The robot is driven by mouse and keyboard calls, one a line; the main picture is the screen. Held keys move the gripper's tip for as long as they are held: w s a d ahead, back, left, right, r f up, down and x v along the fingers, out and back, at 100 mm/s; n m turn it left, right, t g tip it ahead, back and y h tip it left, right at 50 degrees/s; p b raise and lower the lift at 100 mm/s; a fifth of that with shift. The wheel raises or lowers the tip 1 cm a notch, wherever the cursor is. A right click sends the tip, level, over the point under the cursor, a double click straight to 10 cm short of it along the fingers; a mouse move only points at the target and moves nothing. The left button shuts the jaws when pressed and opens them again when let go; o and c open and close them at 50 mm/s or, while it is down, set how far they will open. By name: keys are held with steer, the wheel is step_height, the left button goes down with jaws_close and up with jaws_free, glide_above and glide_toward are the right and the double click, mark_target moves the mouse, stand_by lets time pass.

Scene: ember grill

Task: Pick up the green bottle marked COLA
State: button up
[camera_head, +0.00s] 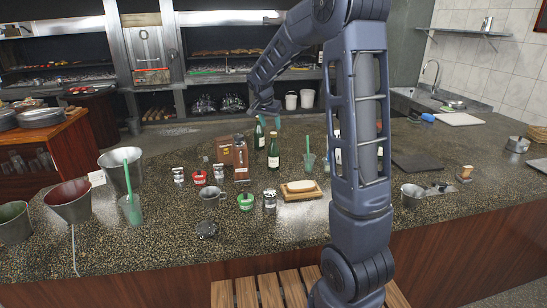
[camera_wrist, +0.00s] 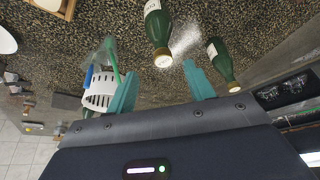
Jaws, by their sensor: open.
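A green bottle (camera_head: 273,154) with a pale label and gold cap stands on the speckled counter. A second green bottle (camera_head: 259,136) stands just behind it to the left. The wrist view shows two green bottles, one with its cap end near the gap between my fingers (camera_wrist: 157,30) and one to the right (camera_wrist: 220,62). Their label writing is too small to read, so I cannot tell which is marked COLA. My gripper (camera_head: 270,121) is open and empty above the bottles; its teal fingers (camera_wrist: 161,84) are apart, with no bottle visibly gripped.
A brown box (camera_head: 240,157), cans, a metal mug (camera_head: 212,196) and a sponge on a wooden board (camera_head: 300,187) stand close by. A glass with a green straw (camera_head: 309,161) is right of the front bottle. Metal buckets (camera_head: 70,203) stand at left.

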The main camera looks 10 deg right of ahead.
mark_target(274, 138)
steer(key=x, duration=0.5)
steer(key=shift+w+x, duration=0.15)
steer(key=shift+x, duration=1.25)
steer(key=shift+w+x, duration=0.15)
steer(key=shift+x, duration=1.2)
steer(key=shift+r, duration=0.15)
jaws_close()
